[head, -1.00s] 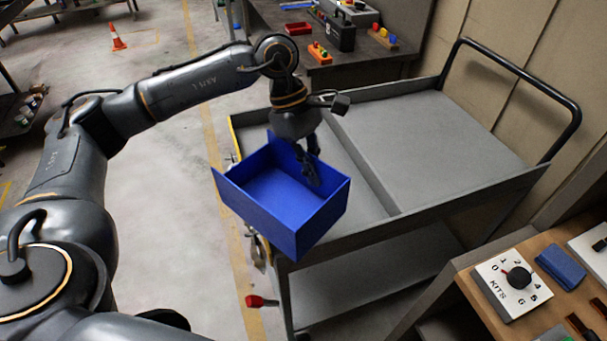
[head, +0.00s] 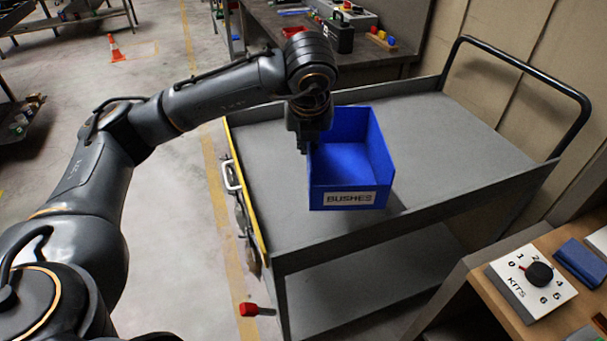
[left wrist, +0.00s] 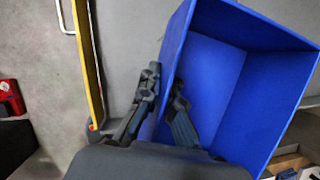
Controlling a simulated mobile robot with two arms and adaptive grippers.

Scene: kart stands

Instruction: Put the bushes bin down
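The blue bushes bin (head: 350,190), with a white "BUSHES" label on its front, is upright over the grey top deck of the cart (head: 280,205). It looks empty. My left gripper (head: 306,145) is at the bin's left wall. In the left wrist view, its fingers (left wrist: 166,85) straddle that wall of the bin (left wrist: 285,85), one outside and one inside, so it is shut on the wall. A shadow lies beside the bin; I cannot tell whether its base touches the deck. My right gripper is out of view.
The cart has raised edges and a black push handle (head: 520,60) at the right. Bare deck lies left and right of the bin. A wooden bench with a KITS dial box (head: 530,278) is at the lower right. A workbench (head: 375,55) stands behind the cart.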

